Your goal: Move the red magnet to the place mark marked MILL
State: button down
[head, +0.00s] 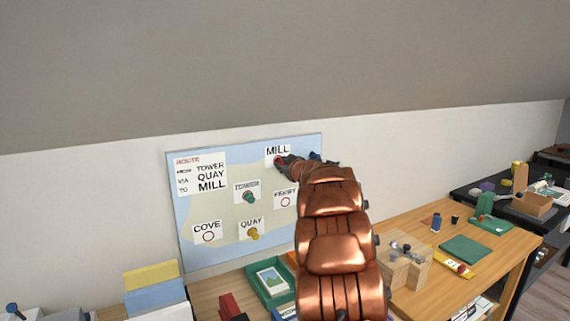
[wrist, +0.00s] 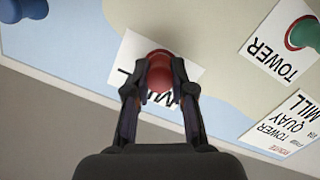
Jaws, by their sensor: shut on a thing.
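The map board (head: 215,215) hangs on the wall in the head view. Its MILL card (head: 276,151) is near the top right. The red magnet (wrist: 160,72) is between the fingertips of my gripper (wrist: 158,88) in the wrist view, in front of the MILL card (wrist: 133,48). My gripper is shut on it. In the head view a bit of the red magnet (head: 279,161) shows at the card, beside my gripper (head: 283,163). I cannot tell whether the magnet touches the board.
A green magnet (head: 249,197) sits at TOWER and a yellow magnet (head: 253,234) at QUAY. A blue magnet (wrist: 22,8) is near the board's edge beside MILL. COVE (head: 208,237) shows an empty ring. A desk with trays (head: 268,285) stands below the board.

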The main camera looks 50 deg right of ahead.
dwell(0.8)
jog(key=c, duration=0.9)
grip_release()
jog(key=v, duration=0.6)
jog(key=shift+s+f+b, duration=0.35)
jog(key=shift+s+b, duration=0.05)
jog(key=shift+s, duration=0.15)
dwell(0.3)
